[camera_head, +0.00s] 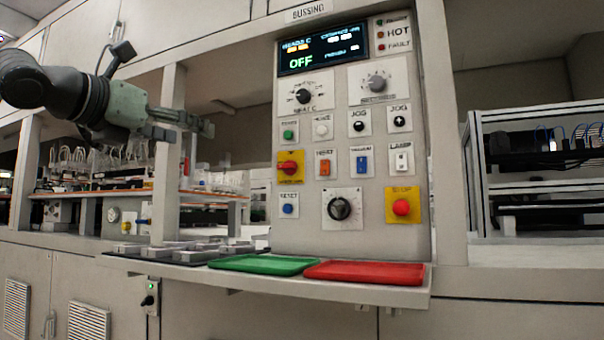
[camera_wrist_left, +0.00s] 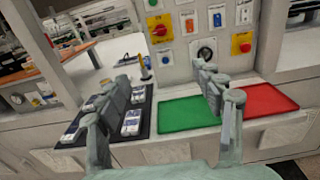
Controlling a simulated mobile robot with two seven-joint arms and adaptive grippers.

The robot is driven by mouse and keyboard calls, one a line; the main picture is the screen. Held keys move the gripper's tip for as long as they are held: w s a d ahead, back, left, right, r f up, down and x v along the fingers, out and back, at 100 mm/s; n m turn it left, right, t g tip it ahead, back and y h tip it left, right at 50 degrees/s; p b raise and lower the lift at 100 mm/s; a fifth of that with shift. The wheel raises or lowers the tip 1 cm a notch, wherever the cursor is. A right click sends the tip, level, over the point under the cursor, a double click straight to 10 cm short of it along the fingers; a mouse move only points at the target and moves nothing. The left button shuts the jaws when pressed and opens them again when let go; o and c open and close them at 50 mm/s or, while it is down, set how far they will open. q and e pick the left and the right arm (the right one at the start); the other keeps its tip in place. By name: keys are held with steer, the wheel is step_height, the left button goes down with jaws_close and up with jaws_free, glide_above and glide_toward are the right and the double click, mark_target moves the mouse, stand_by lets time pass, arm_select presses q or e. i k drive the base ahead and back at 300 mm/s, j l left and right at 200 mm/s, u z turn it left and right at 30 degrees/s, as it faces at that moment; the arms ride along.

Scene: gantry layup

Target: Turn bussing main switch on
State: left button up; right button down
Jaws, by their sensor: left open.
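The bussing panel (camera_head: 350,215) stands upright in the middle of the head view, under a BUSSING sign. Its main switch (camera_head: 289,168) looks like a red rotary knob on a yellow plate at the panel's left edge. It also shows at the top of the left wrist view (camera_wrist_left: 158,29). The display (camera_head: 322,49) reads OFF in green. My left gripper (camera_head: 186,124) is open and empty, left of the panel and apart from the switch. In the left wrist view its spread fingers (camera_wrist_left: 163,78) show with nothing between them. My right gripper is not in view.
A shelf below the panel holds a green tray (camera_head: 263,264), a red tray (camera_head: 366,273) and a dark mat (camera_wrist_left: 110,118) with several small blocks. A red stop button (camera_head: 401,207) sits on yellow at lower right. An upright post (camera_head: 172,150) stands behind my left gripper.

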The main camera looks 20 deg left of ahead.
mark_target(289, 167)
steer(key=i+l, duration=0.1)
steer(key=i, duration=0.8)
